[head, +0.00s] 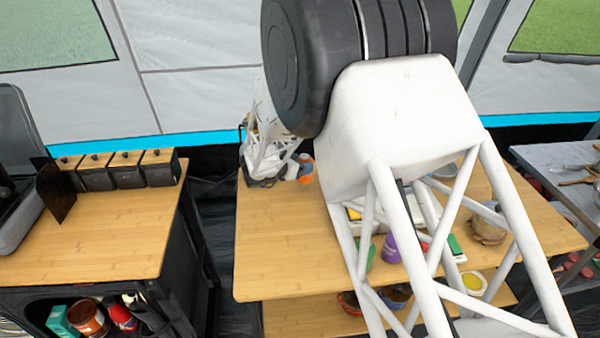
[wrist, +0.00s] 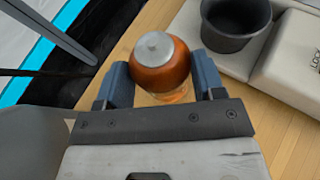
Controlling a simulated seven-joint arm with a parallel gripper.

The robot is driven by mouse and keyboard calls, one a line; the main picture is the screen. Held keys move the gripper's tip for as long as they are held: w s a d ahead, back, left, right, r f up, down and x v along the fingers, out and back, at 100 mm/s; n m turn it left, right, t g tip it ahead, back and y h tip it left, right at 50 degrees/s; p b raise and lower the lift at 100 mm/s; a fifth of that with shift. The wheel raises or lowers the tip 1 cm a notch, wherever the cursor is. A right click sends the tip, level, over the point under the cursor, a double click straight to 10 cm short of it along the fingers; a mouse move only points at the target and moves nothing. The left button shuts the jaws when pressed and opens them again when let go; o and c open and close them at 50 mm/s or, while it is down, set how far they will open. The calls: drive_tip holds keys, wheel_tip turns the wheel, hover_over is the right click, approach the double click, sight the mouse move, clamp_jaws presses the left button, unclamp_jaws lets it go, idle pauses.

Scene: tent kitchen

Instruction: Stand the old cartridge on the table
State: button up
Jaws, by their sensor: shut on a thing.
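In the wrist view my gripper (wrist: 162,78) is shut on the old cartridge (wrist: 160,62), a copper-orange canister with a rounded shoulder and a grey cap. The two blue-grey fingers sit on either side of it. It looks upright over the wooden table (wrist: 178,25). I cannot tell whether its base touches the wood. In the head view the table (head: 275,235) shows in the middle, and my arm covers much of it. A small orange thing (head: 305,168) shows at its far left; I cannot tell whether it is the cartridge.
In the wrist view a dark grey cup (wrist: 236,22) and a pale appliance with lettering (wrist: 288,55) stand to the right of the cartridge. The table edge is to the left. In the head view, the table's near left is bare.

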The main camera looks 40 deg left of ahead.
drive_tip(key=shift+f, duration=1.65)
drive_tip(key=o, duration=1)
drive_tip(key=shift+f, duration=0.1)
drive_tip(key=shift+o, duration=0.2)
drive_tip(key=shift+s, duration=0.1)
drive_tip(key=shift+s+a+r, duration=0.15)
drive_tip(key=shift+s+r, duration=0.25)
drive_tip(key=shift+s, duration=0.15)
drive_tip(key=v, duration=1)
drive_tip(key=shift+s, duration=0.3)
drive_tip(key=shift+r, duration=0.1)
